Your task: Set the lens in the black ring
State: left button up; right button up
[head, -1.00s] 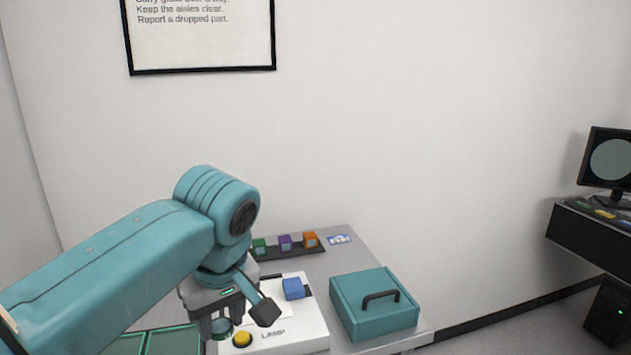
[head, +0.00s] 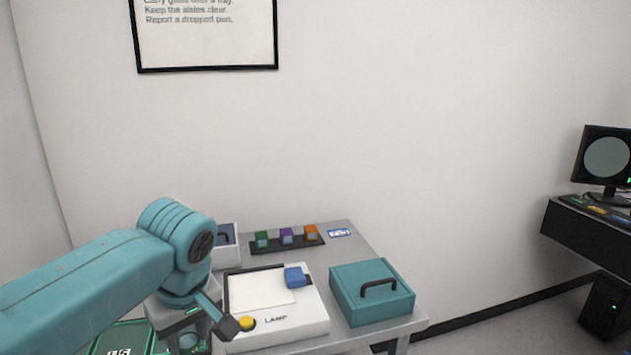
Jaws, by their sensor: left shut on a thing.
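My left gripper (head: 188,347) points down at the bottom left of the head view. It is shut on a small round greenish glass piece, which looks like the lens (head: 188,341), just left of the lamp box. The lower part of the gripper is close to the picture's bottom edge. I cannot make out a black ring in this view. My right gripper is not in view.
A white lamp box (head: 290,325) with a yellow button and a blue block (head: 295,277) stands on the grey table (head: 345,255). A teal case (head: 372,293) is to its right. A rack (head: 287,244) of coloured blocks is behind. Green trays (head: 125,336) lie at lower left.

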pick_arm(q)
jog(key=s+a+f+m, duration=0.1)
jog(key=a+f+m, duration=0.15)
jog(key=f, duration=0.55)
jog(key=s+a+f+m, duration=0.1)
jog(key=s+a+f, duration=0.15)
jog(key=f, duration=0.55)
jog(key=w+d+f+m+t+h, duration=0.1)
jog(key=d+f+m+h, duration=0.1)
jog(key=d+f+m, duration=0.3)
jog(key=shift+f, duration=0.3)
jog(key=shift+m, duration=0.25)
